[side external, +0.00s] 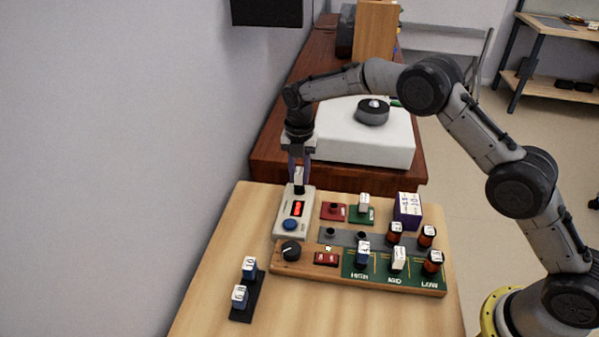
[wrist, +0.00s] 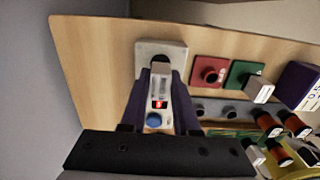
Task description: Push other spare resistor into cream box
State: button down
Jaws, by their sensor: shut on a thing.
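My gripper (side external: 299,172) points down at the far end of the cream box (side external: 281,228), shut on a white block-shaped resistor (side external: 299,179). In the wrist view the resistor (wrist: 160,72) sits between the two fingers, over the dark socket end of the box (wrist: 175,52). A dark part shows just below the white block. I cannot tell whether the resistor is seated in the socket or just above it. The box has a lit red display (side external: 297,209) and a blue button (side external: 290,225).
Right of the box are a red pad (side external: 326,216) with an empty dark socket and a green pad (side external: 355,217) holding a white-topped part. A wooden panel (side external: 320,274) bears several parts. A black strip (side external: 243,311) with two white-topped parts lies at front left. A purple block (side external: 407,211) stands right.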

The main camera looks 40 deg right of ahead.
jog(key=shift+f, duration=0.6)
dwell(1.0)
jog(key=c, duration=0.6)
grip_release()
jog(key=shift+r, duration=0.1)
jog(key=shift+r, duration=3.7)
